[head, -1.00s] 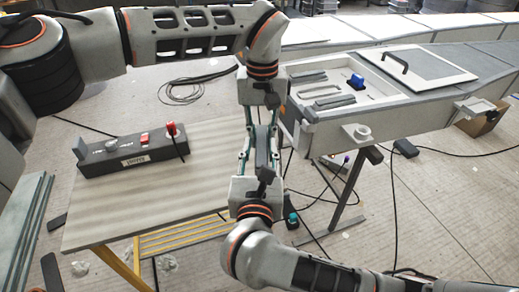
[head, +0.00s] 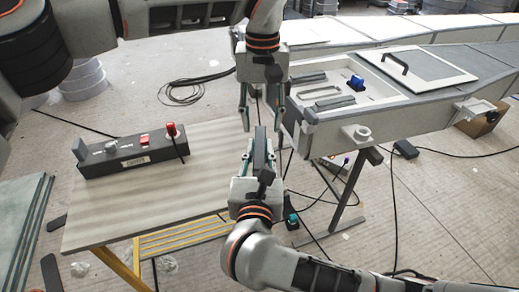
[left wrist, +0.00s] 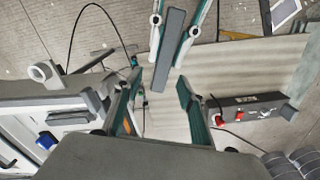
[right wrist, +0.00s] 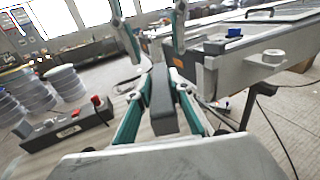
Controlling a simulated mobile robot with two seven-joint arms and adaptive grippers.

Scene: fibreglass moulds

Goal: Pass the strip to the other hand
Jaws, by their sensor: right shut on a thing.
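The strip (head: 260,150) is a dark grey bar, held upright in the head view. My right gripper (head: 261,158) is shut on it, and its upper end sticks out past the fingertips. My left gripper (head: 262,122) is above it with fingers spread and nothing between them. In the left wrist view the strip (left wrist: 169,45) points toward the gap between my open left fingers (left wrist: 160,84), its end near the fingertips. In the right wrist view the strip (right wrist: 161,102) sits between my right fingers, with the left fingers (right wrist: 152,45) apart beyond it.
A pale tray (head: 372,112) on the right bench holds grey strips (head: 308,77) and a blue item (head: 357,82). A white-framed panel with a handle (head: 427,66) lies beside it. A dark control box (head: 133,155) with red knobs stands on the wooden table (head: 150,205). Cables cross the floor.

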